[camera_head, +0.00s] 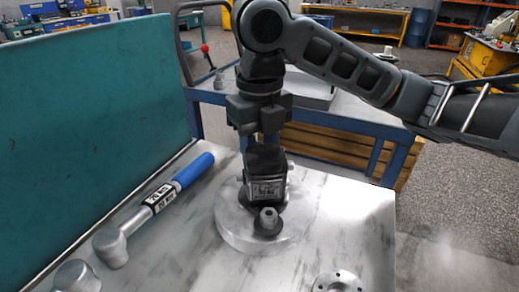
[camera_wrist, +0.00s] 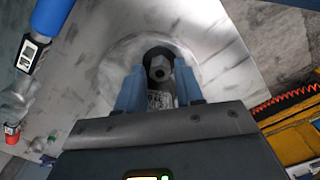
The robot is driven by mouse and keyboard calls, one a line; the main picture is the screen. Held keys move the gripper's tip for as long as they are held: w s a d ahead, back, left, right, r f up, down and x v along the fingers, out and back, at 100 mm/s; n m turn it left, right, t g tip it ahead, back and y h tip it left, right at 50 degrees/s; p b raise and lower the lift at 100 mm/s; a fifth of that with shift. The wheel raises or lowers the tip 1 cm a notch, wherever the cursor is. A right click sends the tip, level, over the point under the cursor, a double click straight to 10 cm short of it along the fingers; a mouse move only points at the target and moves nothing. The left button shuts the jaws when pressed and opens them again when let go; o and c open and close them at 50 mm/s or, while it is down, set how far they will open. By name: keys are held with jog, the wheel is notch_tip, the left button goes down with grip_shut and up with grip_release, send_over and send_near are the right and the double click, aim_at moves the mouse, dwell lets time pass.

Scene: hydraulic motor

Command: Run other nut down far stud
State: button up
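The dark hydraulic motor (camera_head: 266,188), with a label on its near face, stands on a round pale plate (camera_head: 232,226). A grey nut (camera_head: 268,216) sits at its near black flange ear. My gripper (camera_head: 262,140) points down over the far side of the motor.
A torque wrench (camera_head: 160,196) with a blue handle lies on the left of the marble-topped table (camera_head: 350,215). A grey cylindrical part (camera_head: 76,277) and a round flanged disc (camera_head: 338,282) are at the near edge. A teal panel (camera_head: 90,120) walls off the left.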

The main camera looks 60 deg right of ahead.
grip_shut()
jog(key=m+p, duration=0.2)
jog(key=m, duration=0.2)
jog(key=shift+r, duration=0.15)
jog(key=shift+f+m+p, duration=0.2)
jog(key=shift+m+p, duration=0.3)
jog(key=shift+m, duration=0.4)
jog(key=shift+r+m+p, duration=0.15)
jog(key=shift+m+p, duration=0.55)
jog(key=shift+m, duration=0.2)
jog(key=shift+f+m+p, duration=0.2)
jog(key=shift+m+p, duration=0.4)
jog(key=shift+m, duration=0.8)
